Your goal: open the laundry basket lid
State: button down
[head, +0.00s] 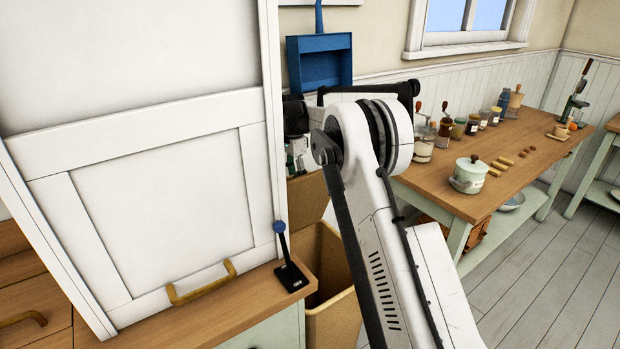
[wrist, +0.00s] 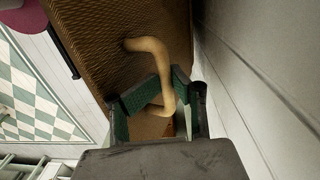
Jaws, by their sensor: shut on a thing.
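The laundry basket (head: 331,322) is a tan box with a dark opening, behind the wooden counter's right end in the head view. Its tan lid (head: 307,198) appears raised and tilted above the opening, partly hidden by my arm. In the wrist view the lid's woven brown surface (wrist: 95,40) fills the upper middle, with a bent tan handle (wrist: 148,47) on it. My gripper (wrist: 168,84) has its green-padded fingers closed around the handle's near end. In the head view my gripper is mostly hidden behind my arm.
A white cabinet door (head: 150,180) stands at the left, above a counter with a black blue-knobbed lever (head: 287,258). A table (head: 480,205) with several jars and a pale green pot (head: 468,176) is at the right. A pale wall (wrist: 265,75) is close on the right in the wrist view.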

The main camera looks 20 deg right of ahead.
jog(key=shift+w+a+f, duration=0.15)
jog(key=shift+w+a, duration=0.15)
jog(key=shift+w, duration=0.2)
jog(key=c, duration=1.7)
grip_release()
